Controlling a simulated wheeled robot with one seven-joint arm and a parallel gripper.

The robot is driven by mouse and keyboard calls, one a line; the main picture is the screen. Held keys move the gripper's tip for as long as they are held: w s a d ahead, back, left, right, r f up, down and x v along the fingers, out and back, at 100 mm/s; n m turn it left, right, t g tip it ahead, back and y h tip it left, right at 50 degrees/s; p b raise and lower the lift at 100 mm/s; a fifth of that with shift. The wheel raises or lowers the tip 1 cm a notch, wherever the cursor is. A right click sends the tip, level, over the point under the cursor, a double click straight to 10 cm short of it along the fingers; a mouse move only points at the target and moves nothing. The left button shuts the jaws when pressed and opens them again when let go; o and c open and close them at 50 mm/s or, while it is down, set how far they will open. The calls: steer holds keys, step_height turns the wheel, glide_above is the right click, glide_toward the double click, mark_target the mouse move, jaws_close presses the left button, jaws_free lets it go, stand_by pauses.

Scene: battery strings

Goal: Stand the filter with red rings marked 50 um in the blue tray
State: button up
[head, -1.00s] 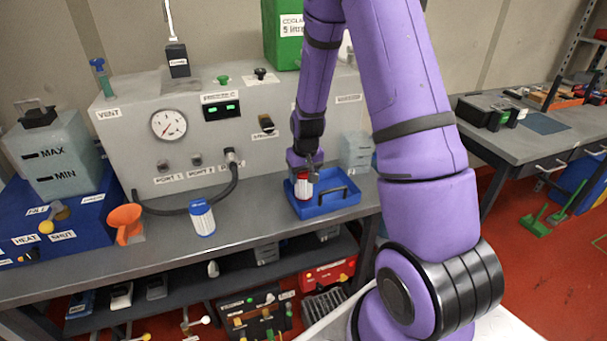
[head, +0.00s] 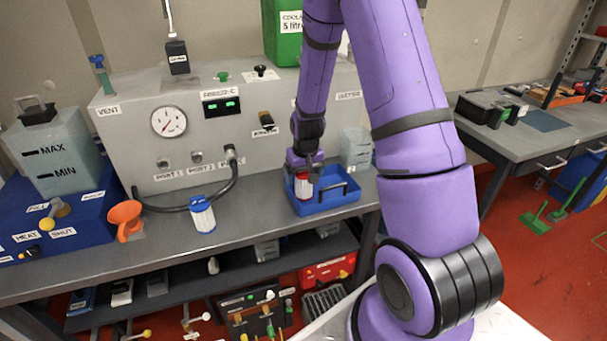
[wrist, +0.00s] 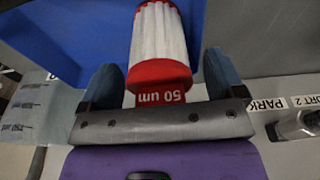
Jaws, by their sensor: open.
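The filter with red rings (head: 302,186) stands at the left end of the blue tray (head: 335,206), looking upright in the head view. In the wrist view the same filter (wrist: 158,38) has a white pleated body and a red end band reading "50 um", upside down in the picture. My gripper (head: 304,172) is at the filter's top. In the wrist view my gripper (wrist: 160,78) is open, one finger on each side of the red end, with a visible gap on both sides. The filter's far end is cut off there, so its contact with the tray floor is hidden.
The grey panel (head: 180,95) rises behind. A translucent container (head: 355,148) stands behind the tray.

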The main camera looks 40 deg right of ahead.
steer(key=shift+r, duration=0.15)
steer(key=r, duration=0.3)
steer(key=s+r, duration=0.1)
steer(key=r, duration=0.6)
steer(key=shift+s+a+r, duration=0.1)
steer(key=shift+s+a, duration=0.05)
steer(key=shift+s, duration=0.1)
steer(key=shift+r, duration=0.15)
steer(key=s+a+r+t, duration=0.1)
steer(key=s+a+r, duration=0.2)
steer(key=r, duration=0.3)
steer(key=s+a+r+n, duration=0.1)
steer(key=s+a+r, duration=0.15)
steer(key=r, duration=0.25)
steer(key=s+a+r+t, duration=0.1)
steer(key=s+a+r, duration=0.25)
steer(key=r, duration=0.25)
steer(key=s+a+r+n, duration=0.1)
steer(key=s+a+r, duration=0.1)
steer(key=s, duration=0.6)
steer(key=s+a+r+t, duration=0.1)
steer(key=s+r, duration=0.4)
steer(key=s, duration=0.3)
steer(key=shift+s+a+n, duration=0.15)
steer(key=shift+a+n, duration=0.25)
